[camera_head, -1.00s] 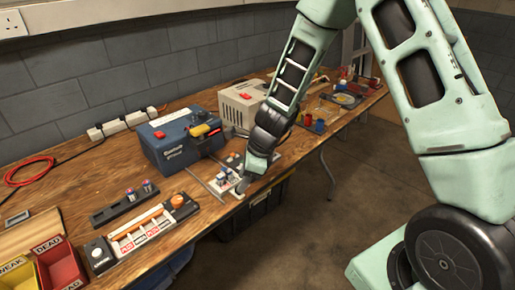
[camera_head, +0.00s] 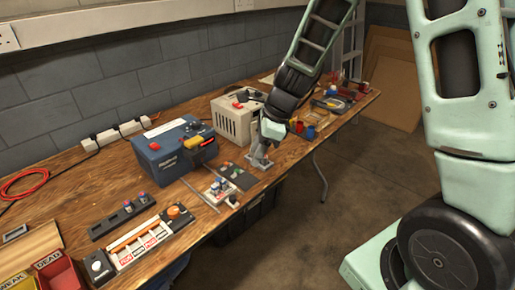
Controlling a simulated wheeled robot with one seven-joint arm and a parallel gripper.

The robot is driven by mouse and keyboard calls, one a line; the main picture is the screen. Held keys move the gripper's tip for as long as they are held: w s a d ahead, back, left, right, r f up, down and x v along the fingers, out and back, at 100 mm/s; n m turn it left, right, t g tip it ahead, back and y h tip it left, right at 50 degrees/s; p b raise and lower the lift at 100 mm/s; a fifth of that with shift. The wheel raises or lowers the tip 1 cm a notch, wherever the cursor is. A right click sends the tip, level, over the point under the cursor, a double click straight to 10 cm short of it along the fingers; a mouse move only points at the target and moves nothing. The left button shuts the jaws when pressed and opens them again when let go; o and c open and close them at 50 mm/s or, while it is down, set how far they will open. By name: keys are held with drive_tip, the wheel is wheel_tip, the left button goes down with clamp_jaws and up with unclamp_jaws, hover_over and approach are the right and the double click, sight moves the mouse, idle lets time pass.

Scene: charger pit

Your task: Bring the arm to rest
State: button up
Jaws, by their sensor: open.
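My gripper (camera_head: 260,162) hangs at the end of my green arm, above the table's front half. It points down, to the right of a small white board with parts on it (camera_head: 218,190) and in front of the beige box (camera_head: 237,118). It looks empty. The fingertips are small and close to the tabletop; I cannot tell whether they touch anything.
A blue box (camera_head: 172,150) with a yellow-black tool on it stands left of my gripper. A battery tray (camera_head: 137,243), a black strip (camera_head: 122,217) and a red bin (camera_head: 58,273) lie at the front left. Red and blue cups (camera_head: 309,132) stand to the right.

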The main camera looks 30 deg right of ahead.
idle(0.3)
drive_tip(key=s+a+r+n+g, duration=0.1)
drive_tip(key=s+a+r+n, duration=0.2)
drive_tip(key=s+a+n, duration=0.5)
drive_tip(key=s+a+r+n+g, duration=0.1)
drive_tip(key=s+a+r+n, duration=0.1)
drive_tip(key=s+a+n, duration=0.5)
drive_tip(key=s+d+r+n+h, duration=0.1)
drive_tip(key=s+d+n+h, duration=0.1)
drive_tip(key=s+n, duration=0.7)
drive_tip(key=n+h, duration=0.1)
drive_tip(key=n, duration=0.6)
drive_tip(key=shift+s+r, duration=0.3)
drive_tip(key=shift+r, duration=0.1)
